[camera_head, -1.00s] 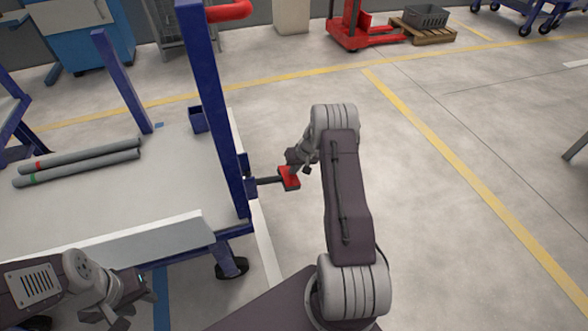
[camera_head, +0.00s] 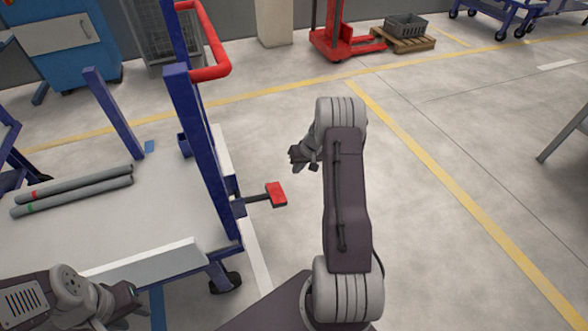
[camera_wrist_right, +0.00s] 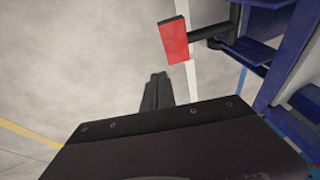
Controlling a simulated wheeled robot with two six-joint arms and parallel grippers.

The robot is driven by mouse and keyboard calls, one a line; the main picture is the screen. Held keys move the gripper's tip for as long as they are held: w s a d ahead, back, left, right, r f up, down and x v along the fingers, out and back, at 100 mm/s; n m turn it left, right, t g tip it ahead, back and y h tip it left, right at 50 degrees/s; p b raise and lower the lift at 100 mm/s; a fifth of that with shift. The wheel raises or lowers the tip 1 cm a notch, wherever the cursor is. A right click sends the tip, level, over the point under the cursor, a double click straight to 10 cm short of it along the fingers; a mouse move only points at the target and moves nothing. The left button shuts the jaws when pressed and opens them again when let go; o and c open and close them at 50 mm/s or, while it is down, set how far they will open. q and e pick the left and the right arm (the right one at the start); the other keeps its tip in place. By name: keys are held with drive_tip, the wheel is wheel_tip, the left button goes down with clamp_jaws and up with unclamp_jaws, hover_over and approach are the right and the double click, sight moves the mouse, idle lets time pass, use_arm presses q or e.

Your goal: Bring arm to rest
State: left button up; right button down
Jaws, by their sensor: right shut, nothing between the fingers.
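My right gripper (camera_head: 297,158) is shut and empty in the air above the floor. It is up and to the right of the red foot pedal (camera_head: 276,194) on the blue cart (camera_head: 197,140), with a clear gap. In the right wrist view, its fingers (camera_wrist_right: 155,92) are together with nothing between them, and the red pedal (camera_wrist_right: 173,40) shows beyond. My left gripper (camera_head: 128,308) is at the lower left, near the cart's front edge; its fingertips are too unclear to judge.
Two grey pipes, one with a red band (camera_head: 80,183) and one with a green band (camera_head: 75,198), lie on the cart's deck. A red handle (camera_head: 212,72) sticks out behind the post. A red pallet jack (camera_head: 345,42) stands far back. Floor to the right is open.

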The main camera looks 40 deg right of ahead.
idle(0.4)
drive_tip(key=s+a+r+n+g, duration=0.1)
drive_tip(key=s+a+r, duration=0.3)
drive_tip(key=a, duration=0.6)
drive_tip(key=s+a+r+n+g, duration=0.1)
drive_tip(key=s+a+r, duration=0.1)
drive_tip(key=s+a, duration=0.3)
drive_tip(key=s+a+r+n+h, duration=0.1)
drive_tip(key=s+a+r, duration=0.25)
drive_tip(key=s, duration=0.35)
drive_tip(key=s+a+r+n+g, duration=0.1)
drive_tip(key=s+a, duration=0.4)
drive_tip(key=s, duration=0.1)
wheel_tip(320, 180, up, 38)
drive_tip(key=p, duration=3.7)
drive_tip(key=shift+w+d+p, duration=0.15)
drive_tip(key=shift+w+p, duration=0.15)
drive_tip(key=shift+w, duration=0.05)
